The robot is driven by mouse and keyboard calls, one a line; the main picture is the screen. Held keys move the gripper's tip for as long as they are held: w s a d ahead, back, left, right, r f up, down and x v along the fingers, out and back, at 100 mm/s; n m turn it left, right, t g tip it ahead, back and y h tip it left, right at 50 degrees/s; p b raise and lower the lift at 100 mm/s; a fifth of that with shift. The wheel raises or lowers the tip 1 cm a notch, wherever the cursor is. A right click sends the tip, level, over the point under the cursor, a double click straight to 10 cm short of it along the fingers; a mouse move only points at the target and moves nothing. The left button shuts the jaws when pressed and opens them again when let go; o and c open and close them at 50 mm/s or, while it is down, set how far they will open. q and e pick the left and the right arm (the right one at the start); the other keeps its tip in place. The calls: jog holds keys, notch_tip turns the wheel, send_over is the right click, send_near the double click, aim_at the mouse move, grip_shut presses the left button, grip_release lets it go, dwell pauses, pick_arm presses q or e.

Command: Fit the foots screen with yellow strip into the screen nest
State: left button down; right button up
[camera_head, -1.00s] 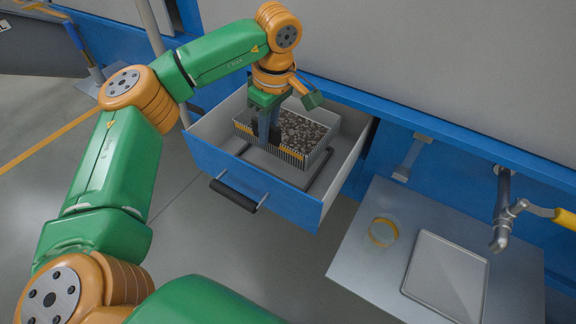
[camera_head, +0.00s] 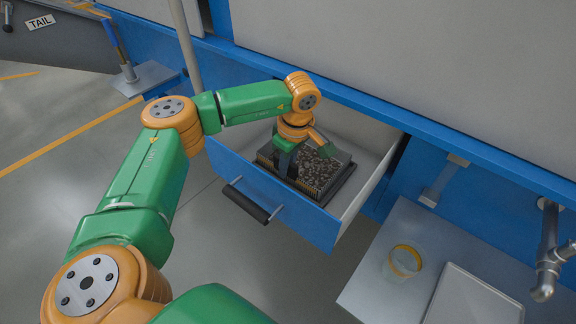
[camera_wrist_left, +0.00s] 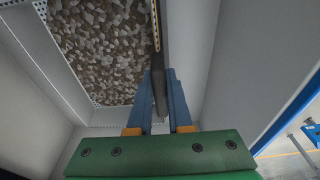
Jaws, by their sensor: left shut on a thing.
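The foots screen (camera_head: 309,188) is a box with perforated walls and a yellow strip, filled with grey-brown gravel. It is inside the open blue drawer, low over the dark frame of the screen nest (camera_head: 342,186). The left gripper (camera_head: 287,168) points down and is shut on the screen's near wall. In the left wrist view, the blue fingers (camera_wrist_left: 160,98) pinch a dark upright piece at the screen's edge (camera_wrist_left: 156,28). The nest is mostly hidden beneath the screen, so I cannot tell whether the screen is fully seated. The right gripper is not in view.
The drawer (camera_head: 275,206) has a black handle (camera_head: 250,203) and grey inner walls close around the screen. A metal table (camera_head: 385,240) at right holds a clear cup with an orange rim (camera_head: 403,262) and a grey tray (camera_head: 470,295). A pipe valve (camera_head: 547,255) stands beyond.

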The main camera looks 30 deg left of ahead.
pick_arm(q)
jog(key=c, duration=0.8)
grip_release()
jog(key=shift+c, duration=0.2)
jog(key=shift+f+b, duration=0.2)
jog(key=shift+b, duration=0.1)
jog(key=r, duration=0.4)
jog(key=d+r+p, duration=0.1)
jog(key=r, duration=0.1)
jog(key=shift+r, duration=0.55)
